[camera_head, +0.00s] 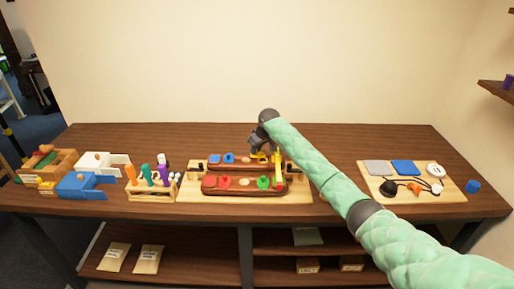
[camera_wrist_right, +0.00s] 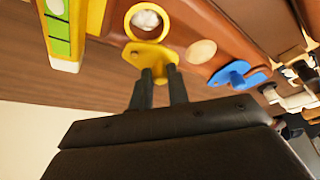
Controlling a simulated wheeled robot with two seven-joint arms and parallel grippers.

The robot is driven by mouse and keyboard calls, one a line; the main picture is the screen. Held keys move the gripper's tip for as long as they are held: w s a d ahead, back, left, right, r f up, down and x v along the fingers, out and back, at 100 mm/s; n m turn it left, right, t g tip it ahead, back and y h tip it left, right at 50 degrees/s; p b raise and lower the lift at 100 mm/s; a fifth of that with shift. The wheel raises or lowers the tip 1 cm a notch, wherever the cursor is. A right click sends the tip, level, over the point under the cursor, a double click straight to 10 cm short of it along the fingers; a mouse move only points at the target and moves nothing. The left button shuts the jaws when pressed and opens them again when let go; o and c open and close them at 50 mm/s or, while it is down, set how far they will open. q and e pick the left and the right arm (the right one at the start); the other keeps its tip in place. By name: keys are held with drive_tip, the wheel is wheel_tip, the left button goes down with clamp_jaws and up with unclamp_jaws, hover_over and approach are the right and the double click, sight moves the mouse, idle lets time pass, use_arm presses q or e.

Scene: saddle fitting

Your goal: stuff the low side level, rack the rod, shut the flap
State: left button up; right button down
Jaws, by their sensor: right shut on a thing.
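A saddle form with two brown-red panels (camera_head: 245,186) lies on a light wooden board at mid-table. My right gripper (camera_wrist_right: 162,75) is shut on a yellow tab, seemingly a flap (camera_wrist_right: 150,53), at the far panel. Beside the tab, a yellow-rimmed round opening (camera_wrist_right: 146,18) shows white stuffing inside. A yellow bar with green segments (camera_wrist_right: 59,35) stands left of it in the right wrist view. A rack of rods or tools (camera_head: 152,190) with coloured handles stands left of the saddle; which rod is meant cannot be told. My left gripper is out of view.
A white box (camera_head: 95,160), a blue box (camera_head: 77,187) and a wooden crate (camera_head: 60,159) stand at the left. A board (camera_head: 440,178) with pads and small items lies at the right, by a blue cup (camera_head: 473,187). The back of the table is clear.

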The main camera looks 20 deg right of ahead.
drive_tip(key=shift+w+r+m, duration=0.1)
drive_tip(key=shift+r+m, duration=0.05)
drive_tip(key=shift+m, duration=0.15)
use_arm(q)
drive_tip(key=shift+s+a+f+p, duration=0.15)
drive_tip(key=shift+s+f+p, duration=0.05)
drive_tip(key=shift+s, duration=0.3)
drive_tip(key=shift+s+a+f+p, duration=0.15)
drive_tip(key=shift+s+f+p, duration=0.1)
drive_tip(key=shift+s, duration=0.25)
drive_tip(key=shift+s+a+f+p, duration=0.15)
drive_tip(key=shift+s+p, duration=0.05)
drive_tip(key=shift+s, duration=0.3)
use_arm(e)
drive_tip(key=shift+w+d+m+h, duration=0.1)
drive_tip(key=shift+w+m+h, duration=0.15)
drive_tip(key=shift+m+h, duration=0.6)
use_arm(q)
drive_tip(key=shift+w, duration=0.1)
use_arm(e)
drive_tip(key=shift+m+y, duration=0.25)
drive_tip(key=c, duration=1.4)
unclamp_jaws()
drive_tip(key=shift+o, duration=0.2)
